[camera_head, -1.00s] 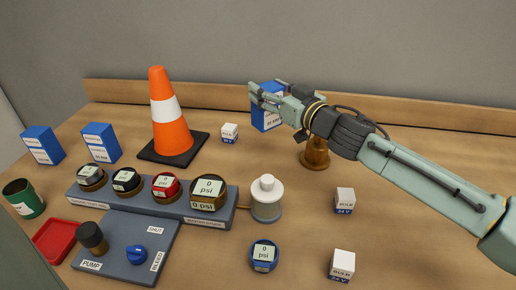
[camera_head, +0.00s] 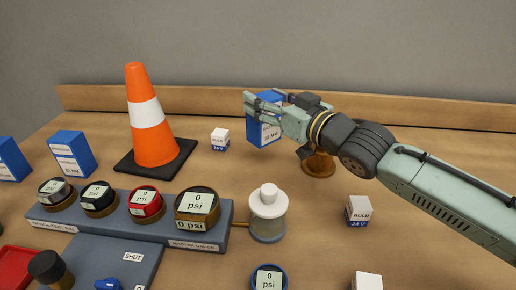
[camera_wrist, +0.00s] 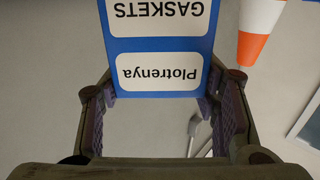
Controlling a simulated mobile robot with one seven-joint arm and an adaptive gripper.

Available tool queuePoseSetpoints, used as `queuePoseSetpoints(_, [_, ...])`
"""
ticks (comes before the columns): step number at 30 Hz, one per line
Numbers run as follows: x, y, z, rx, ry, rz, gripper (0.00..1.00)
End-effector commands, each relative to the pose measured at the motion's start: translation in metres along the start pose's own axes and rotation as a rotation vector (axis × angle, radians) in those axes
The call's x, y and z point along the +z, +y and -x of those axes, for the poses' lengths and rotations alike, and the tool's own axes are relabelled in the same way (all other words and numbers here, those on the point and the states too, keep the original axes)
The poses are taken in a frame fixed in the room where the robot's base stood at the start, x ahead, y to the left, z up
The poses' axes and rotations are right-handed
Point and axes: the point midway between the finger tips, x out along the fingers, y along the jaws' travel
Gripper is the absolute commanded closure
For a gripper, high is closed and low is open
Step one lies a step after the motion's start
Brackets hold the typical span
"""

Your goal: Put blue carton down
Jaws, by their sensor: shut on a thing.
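My gripper (camera_head: 254,106) is at the back of the bench, right of the traffic cone, with its fingers around a blue carton (camera_head: 259,133) with white labels. In the wrist view the carton (camera_wrist: 155,45) sits between the two finger pads of my gripper (camera_wrist: 165,108); its labels read "GASKETS" and "Plotrenya", upside down. In the head view the fingers cover the carton's upper part. I cannot tell from the picture whether its base touches the bench top.
An orange and white cone (camera_head: 151,115) stands left of the carton, with a small white box (camera_head: 220,138) between. A brass bell-like object (camera_head: 319,164) is under my wrist. The gauge test rig (camera_head: 130,217) and a white-topped cylinder (camera_head: 268,215) stand in front. Blue cartons (camera_head: 72,153) stand left.

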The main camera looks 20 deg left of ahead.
Motion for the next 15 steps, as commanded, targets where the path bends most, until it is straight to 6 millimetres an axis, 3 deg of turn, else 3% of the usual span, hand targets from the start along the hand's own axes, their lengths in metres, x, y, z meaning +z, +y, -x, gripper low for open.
queuePoseSetpoints(3, [0.021,0.0,-0.001,-0.003,0.004,-0.003,0.9])
queuePoseSetpoints(8, [0.033,0.0,-0.001,-0.002,0.002,-0.001,0.9])
queuePoseSetpoints(15, [0.066,0.001,-0.001,-0.002,0.002,-0.003,0.9])
